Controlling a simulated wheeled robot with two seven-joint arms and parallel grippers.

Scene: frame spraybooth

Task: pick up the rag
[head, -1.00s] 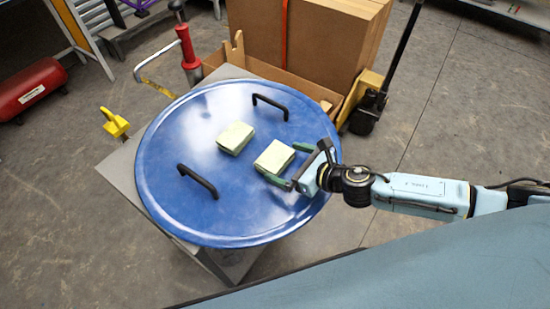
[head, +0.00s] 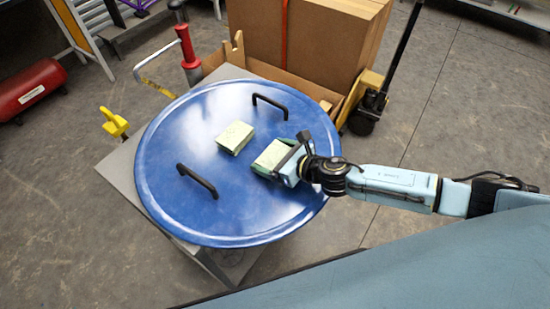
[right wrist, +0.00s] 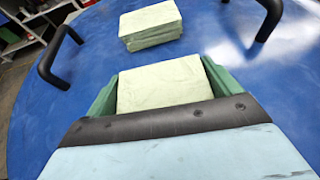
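The rag, a pale yellow-green folded block (head: 271,155), lies on the round blue lid on the right side in the head view. It also shows in the right wrist view (right wrist: 165,84), directly ahead of the palm. My right gripper (head: 272,159) has its green fingers on either side of this rag. The fingers (right wrist: 160,82) stand wide apart at the palm's outer ends, very close to the rag's sides. I cannot tell whether they touch it. A second similar folded block (head: 235,137) lies apart to the left. My left gripper is not in view.
The blue lid (head: 190,222) has two raised black handles (head: 270,105) (head: 197,181) and rests on a grey table (head: 124,172). Cardboard boxes (head: 325,45) stand behind it. A yellow clamp (head: 114,123) is at the table's left edge.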

